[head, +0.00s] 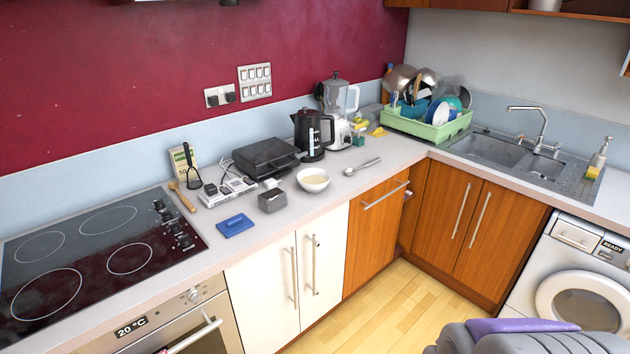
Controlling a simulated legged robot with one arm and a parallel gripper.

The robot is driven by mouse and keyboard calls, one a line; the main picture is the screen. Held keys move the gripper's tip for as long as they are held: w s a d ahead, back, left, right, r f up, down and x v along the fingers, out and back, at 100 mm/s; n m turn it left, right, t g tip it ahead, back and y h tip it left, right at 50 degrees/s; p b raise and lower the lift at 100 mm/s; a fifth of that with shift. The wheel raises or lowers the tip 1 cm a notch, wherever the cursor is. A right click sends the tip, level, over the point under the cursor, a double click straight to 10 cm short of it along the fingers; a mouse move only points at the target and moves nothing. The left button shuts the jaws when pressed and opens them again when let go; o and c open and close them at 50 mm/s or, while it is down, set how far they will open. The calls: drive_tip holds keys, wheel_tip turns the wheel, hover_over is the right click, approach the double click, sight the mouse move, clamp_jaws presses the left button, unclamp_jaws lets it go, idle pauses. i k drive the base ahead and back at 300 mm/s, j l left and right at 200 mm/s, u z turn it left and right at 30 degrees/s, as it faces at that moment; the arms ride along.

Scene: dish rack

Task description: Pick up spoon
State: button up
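A silver spoon (364,165) lies on the light countertop (400,152), to the right of a white bowl (313,184). Its rounded end points to the lower left, towards the bowl, and its handle points to the upper right. It lies apart from the bowl, with nothing on top of it. I see no gripper fingers in the head view. A grey and purple shape at the bottom right edge may be part of my own body; I cannot tell which part.
Behind the spoon stand a black kettle (309,136), a dark grill (266,158) and a blender (345,115). A green dish rack (425,129) stands in the corner, left of the sink (500,150). A black hob (85,255) lies left. Countertop around the spoon is clear.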

sight(348, 172)
drive_tip(key=i+z, duration=0.2)
drive_tip(key=z, duration=0.45)
drive_tip(key=i+j+z, duration=0.35)
drive_tip(key=i+j, duration=0.2)
drive_tip(key=i, duration=0.3)
drive_tip(key=i+j+z, duration=0.35)
drive_tip(key=i+j, duration=0.95)
